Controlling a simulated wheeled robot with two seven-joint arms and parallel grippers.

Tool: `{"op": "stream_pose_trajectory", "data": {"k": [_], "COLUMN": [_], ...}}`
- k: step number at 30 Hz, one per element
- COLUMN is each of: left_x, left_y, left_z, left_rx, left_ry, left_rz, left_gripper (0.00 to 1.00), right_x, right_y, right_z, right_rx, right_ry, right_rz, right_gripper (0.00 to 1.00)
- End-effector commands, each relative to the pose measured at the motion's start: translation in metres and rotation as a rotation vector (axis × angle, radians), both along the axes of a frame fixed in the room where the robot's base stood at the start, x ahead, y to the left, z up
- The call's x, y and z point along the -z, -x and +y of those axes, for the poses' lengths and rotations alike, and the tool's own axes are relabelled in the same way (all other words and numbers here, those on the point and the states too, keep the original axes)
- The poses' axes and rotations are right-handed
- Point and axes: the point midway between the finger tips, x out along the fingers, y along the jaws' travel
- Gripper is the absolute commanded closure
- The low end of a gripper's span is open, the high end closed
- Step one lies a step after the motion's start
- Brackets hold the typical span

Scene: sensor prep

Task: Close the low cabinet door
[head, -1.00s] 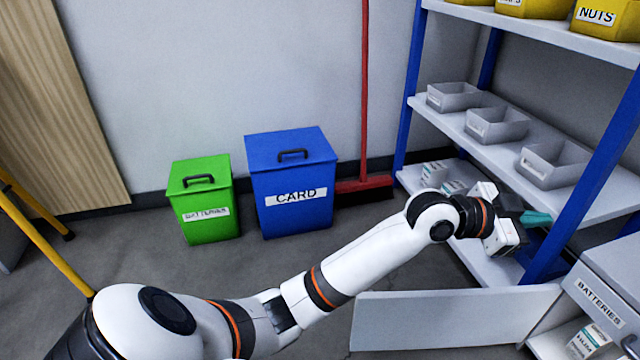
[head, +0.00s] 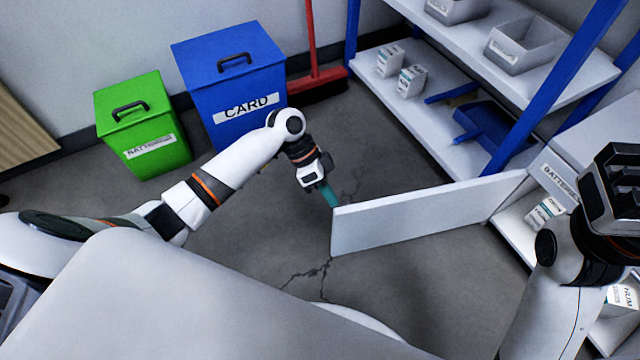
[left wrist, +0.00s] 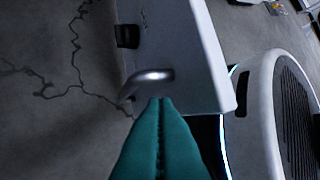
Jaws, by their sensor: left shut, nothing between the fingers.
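The low cabinet door (head: 430,217) is a white panel that stands open, swung out from the cabinet (head: 610,130) at the right. My left gripper (head: 331,198) is at the door's free end, on its far side in the head view. Its teal fingers are shut and empty. In the left wrist view the door (left wrist: 190,50) lies just beyond the fingertips (left wrist: 160,103), which are close to a metal handle (left wrist: 150,77); I cannot tell if they touch. My right gripper (head: 612,185) is in front of the cabinet, its fingers not clear.
Small boxes stand inside the cabinet opening (head: 545,212). A shelf rack with blue posts (head: 560,85) stands behind the door. A green bin (head: 143,125), a blue bin (head: 230,75) and a red broom (head: 317,82) are by the wall. The cracked floor left of the door is clear.

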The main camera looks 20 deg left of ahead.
Motion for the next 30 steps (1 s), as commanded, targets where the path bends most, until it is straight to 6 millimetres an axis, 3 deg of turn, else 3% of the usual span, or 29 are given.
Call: {"op": "stream_pose_trajectory", "data": {"k": [3,8,23,30], "left_x": [0.017,0.024,0.024,0.018], "left_y": [0.002,0.004,0.006,0.025], "left_z": [-0.011,-0.017,-0.021,-0.039], "left_rx": [0.0,0.0,-0.006,-0.049], "left_ry": [0.001,0.0,0.0,0.001], "left_rz": [-0.001,-0.002,-0.002,0.002], "left_gripper": [1.0,1.0,1.0,1.0], "right_x": [-0.001,-0.007,-0.011,-0.004], "right_y": [0.005,0.008,0.008,-0.003], "right_z": [0.001,0.001,0.001,0.0], "right_rx": [0.001,0.003,0.003,0.0], "right_ry": [0.002,0.004,0.004,0.001], "right_rz": [-0.035,-0.056,-0.057,0.023], "right_gripper": [1.0,1.0,1.0,1.0]}}
